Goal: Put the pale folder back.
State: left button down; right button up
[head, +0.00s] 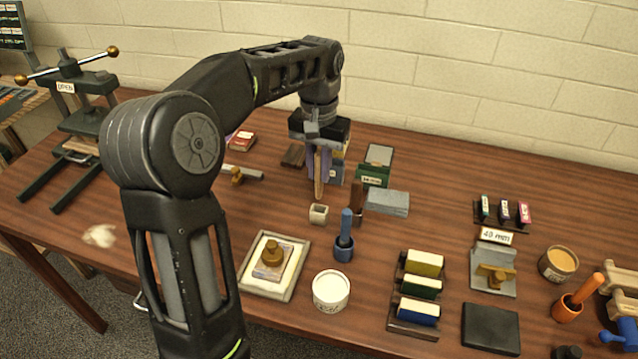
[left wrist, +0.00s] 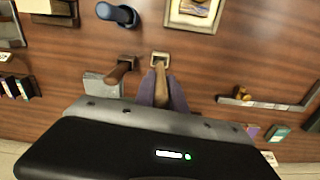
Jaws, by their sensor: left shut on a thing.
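My left gripper (head: 317,172) points down over the middle of the table, its purple-grey fingers shut on a slim tan tool, which I take for the pale folder (head: 318,186). The folder hangs upright. Directly below its tip is a small square beige holder (head: 319,214) with an open top. In the left wrist view the folder (left wrist: 160,85) runs between the fingers toward the holder (left wrist: 160,58). I cannot tell whether its tip is just above or inside the opening. A darker brown tool (head: 356,196) stands close to the right. My right gripper is not in view.
A blue-handled tool in a blue cup (head: 343,249) stands in front of the holder. A grey block (head: 387,202) and a green box (head: 374,174) lie to the right. A framed tray (head: 259,286) and a white tub (head: 331,290) are nearer. Bare table lies left of the holder.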

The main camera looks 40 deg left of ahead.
aim_at(319, 183)
pick_arm(q)
notch_tip(319, 183, down, 4)
jog(key=shift+r, duration=0.2)
jog(key=shift+f, duration=0.15)
jog(key=shift+f, duration=0.3)
jog(key=c, duration=1.4)
grip_release()
jog(key=shift+r, duration=0.1)
jog(key=shift+r, duration=0.1)
